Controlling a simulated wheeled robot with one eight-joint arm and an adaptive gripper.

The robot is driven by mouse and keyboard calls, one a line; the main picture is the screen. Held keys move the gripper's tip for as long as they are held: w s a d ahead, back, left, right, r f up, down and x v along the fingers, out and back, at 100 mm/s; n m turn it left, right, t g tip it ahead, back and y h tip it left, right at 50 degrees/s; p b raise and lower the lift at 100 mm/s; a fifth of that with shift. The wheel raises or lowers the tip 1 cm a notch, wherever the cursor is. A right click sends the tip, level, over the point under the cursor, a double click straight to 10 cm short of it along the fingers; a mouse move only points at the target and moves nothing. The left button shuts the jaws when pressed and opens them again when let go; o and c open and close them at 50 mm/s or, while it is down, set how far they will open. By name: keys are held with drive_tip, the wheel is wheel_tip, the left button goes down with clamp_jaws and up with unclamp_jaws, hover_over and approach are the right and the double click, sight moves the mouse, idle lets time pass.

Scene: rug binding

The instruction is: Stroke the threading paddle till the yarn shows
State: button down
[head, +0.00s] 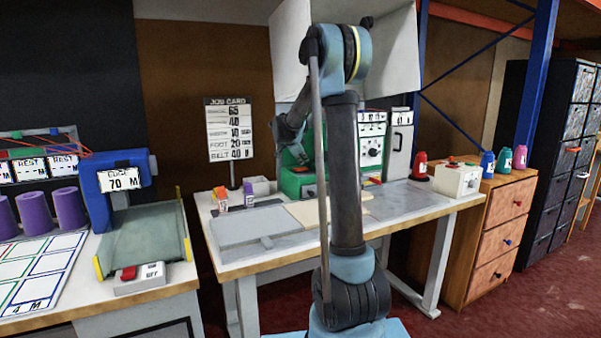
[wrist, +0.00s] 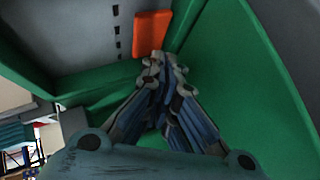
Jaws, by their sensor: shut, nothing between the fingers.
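The orange paddle (wrist: 152,34) is a flat piece at the top middle of the wrist view, beside green machine walls. My gripper (wrist: 163,62) is shut and empty, with its fingertips at the paddle's lower edge. I cannot tell whether they touch it. The green machine (wrist: 255,95) fills the right of the wrist view. In the head view the green machine (head: 289,182) stands on the middle table, partly behind my arm. My gripper and the paddle are not clear there. No yarn can be made out at the fingertips.
A job card (head: 229,130) stands behind. A blue edge machine (head: 119,190) is at left; wooden drawers (head: 500,235) are at right.

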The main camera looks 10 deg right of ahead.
sight(303, 169)
drive_tip(key=shift+r, duration=2.45)
drive_tip(key=shift+s, duration=0.1)
